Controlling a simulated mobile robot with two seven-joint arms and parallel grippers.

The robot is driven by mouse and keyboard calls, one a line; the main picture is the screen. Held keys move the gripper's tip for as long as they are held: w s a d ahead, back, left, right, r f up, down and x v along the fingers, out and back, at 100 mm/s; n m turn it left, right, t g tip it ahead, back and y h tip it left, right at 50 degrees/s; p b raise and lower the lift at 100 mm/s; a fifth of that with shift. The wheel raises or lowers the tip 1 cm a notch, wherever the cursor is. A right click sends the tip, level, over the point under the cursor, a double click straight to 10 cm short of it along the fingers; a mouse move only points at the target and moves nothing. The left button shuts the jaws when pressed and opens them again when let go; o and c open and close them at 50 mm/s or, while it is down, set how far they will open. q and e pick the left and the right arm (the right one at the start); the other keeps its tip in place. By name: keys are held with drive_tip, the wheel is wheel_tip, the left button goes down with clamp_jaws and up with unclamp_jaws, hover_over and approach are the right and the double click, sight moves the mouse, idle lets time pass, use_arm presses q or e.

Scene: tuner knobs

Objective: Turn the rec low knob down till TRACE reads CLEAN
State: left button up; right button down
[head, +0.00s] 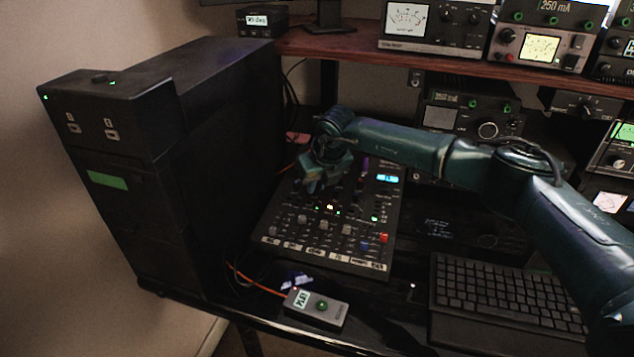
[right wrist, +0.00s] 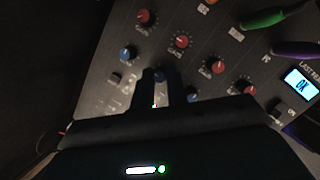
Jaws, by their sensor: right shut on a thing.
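The mixer panel (head: 275,226) lies on the desk with knobs, small lights and faders. My right gripper (head: 312,190) reaches down over its upper left part and hides the knobs under it. In the right wrist view my right gripper (right wrist: 159,88) is shut on a small blue knob (right wrist: 159,75), one finger on each side. I cannot read a rec low label there. A small lit display (head: 388,178) is on the panel's upper right; in the right wrist view this display (right wrist: 300,84) seems to read OK. I cannot find a legible TRACE reading. My left gripper is not in view.
Red knobs (right wrist: 182,41) and another blue knob (right wrist: 128,53) stand close to the fingers. Green and purple cable plugs (right wrist: 263,18) stick out nearby. A black tower (head: 215,120) is to the left, a keyboard (head: 505,292) to the right, a small button box (head: 318,308) in front.

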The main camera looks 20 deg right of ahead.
drive_tip(key=shift+n, duration=0.3)
drive_tip(key=n+y+b, duration=0.1)
drive_tip(key=n, duration=0.2)
drive_tip(key=shift+w+g, duration=0.1)
drive_tip(key=shift+g, duration=0.3)
drive_tip(key=shift+n+g+y+b, duration=0.55)
drive_tip(key=shift+n+b, duration=0.4)
drive_tip(key=shift+n, duration=1.45)
drive_tip(key=c, duration=1.4)
unclamp_jaws()
drive_tip(key=shift+d, duration=0.1)
drive_tip(key=v, duration=1.3)
drive_tip(key=shift+w+r+p, duration=0.15)
drive_tip(key=shift+r+p, duration=0.05)
drive_tip(key=shift+p, duration=0.1)
